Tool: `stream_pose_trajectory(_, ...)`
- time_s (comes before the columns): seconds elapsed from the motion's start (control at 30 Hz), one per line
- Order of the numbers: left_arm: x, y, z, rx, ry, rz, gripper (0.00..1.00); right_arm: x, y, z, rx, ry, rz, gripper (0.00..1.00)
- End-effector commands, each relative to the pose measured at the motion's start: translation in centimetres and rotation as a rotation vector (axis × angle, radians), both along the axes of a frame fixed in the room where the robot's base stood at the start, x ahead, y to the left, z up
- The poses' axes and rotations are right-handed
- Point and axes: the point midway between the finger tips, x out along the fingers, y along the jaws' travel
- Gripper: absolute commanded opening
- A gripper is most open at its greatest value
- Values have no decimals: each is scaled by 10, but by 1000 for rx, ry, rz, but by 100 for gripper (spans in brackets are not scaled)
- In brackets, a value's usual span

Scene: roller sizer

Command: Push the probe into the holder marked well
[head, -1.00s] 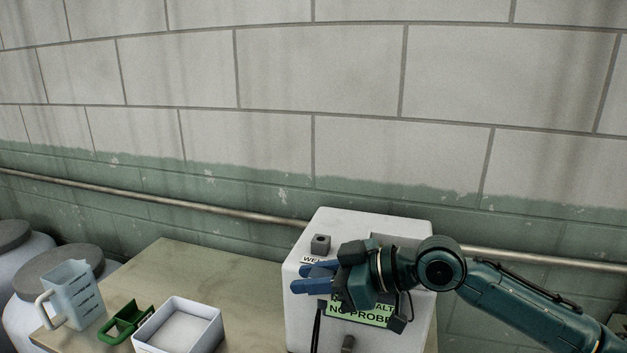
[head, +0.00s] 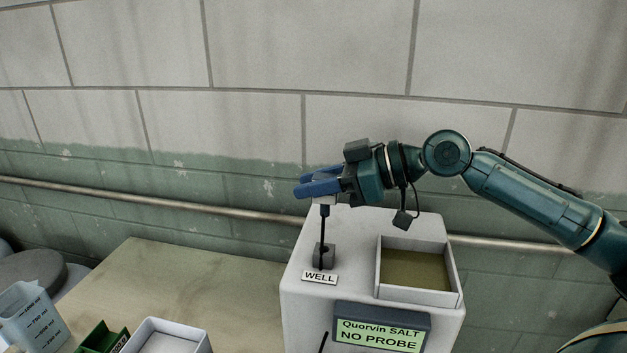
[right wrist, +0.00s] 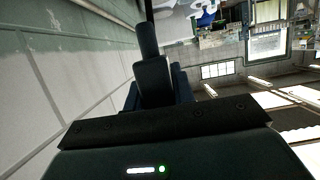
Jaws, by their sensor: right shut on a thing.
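My right gripper (head: 318,188), with blue fingers, is shut on the probe (head: 324,225) by its pale top, above the white machine (head: 300,295). The probe's thin dark shaft hangs upright. Its lower end overlaps the small grey block holder (head: 330,257) behind the WELL label (head: 320,277); I cannot tell whether the tip is in the hole or in front of it. The machine's screen (head: 380,335) reads "Quorvin SALT NO PROBE". My left gripper is out of view.
An open tray (head: 455,270) with brownish contents sits in the machine's top, right of the holder. A white bin (head: 195,345), a green holder (head: 100,340) and a measuring jug (head: 30,318) stand at lower left. The wall and a pipe (head: 240,211) run behind.

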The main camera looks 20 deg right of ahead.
Motion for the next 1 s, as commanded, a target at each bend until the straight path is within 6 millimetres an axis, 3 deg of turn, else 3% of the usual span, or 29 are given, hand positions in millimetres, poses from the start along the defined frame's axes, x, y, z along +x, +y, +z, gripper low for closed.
stream_pose_trajectory(0.2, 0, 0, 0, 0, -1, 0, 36, -1, -1, 0, 2, 2, -1, 3)
stream_pose_trajectory(0.8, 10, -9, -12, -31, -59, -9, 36, -1, 0, -52, 2, 2, -1, 3)
stream_pose_trajectory(1.0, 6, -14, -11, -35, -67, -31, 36, -1, -1, -57, 3, 0, -2, 3)
